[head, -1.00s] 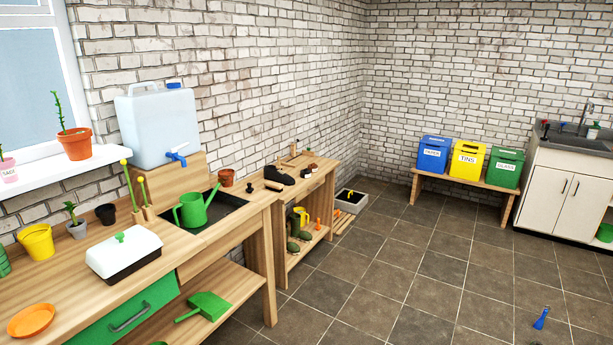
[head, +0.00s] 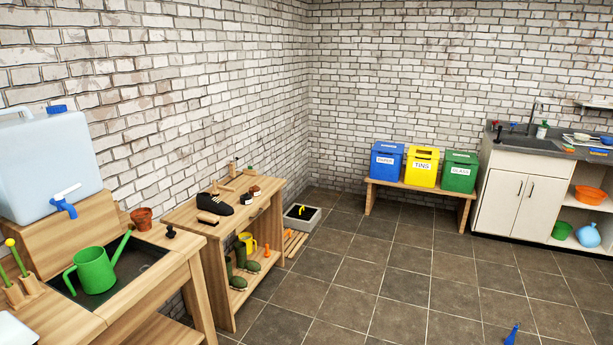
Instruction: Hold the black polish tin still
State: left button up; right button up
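A dark shoe (head: 220,204) stands on top of the small wooden bench (head: 262,205) by the left brick wall. Neither of my grippers is in view.
A potting table (head: 150,270) with a green watering can (head: 95,270) and a water container (head: 45,165) is at the left. Recycling bins stand on a low bench (head: 420,188) at the back. The tiled floor (head: 380,270) between is mostly clear; a blue object (head: 512,335) lies at the bottom.

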aim_at(249, 201)
jog(key=i, duration=1.8)
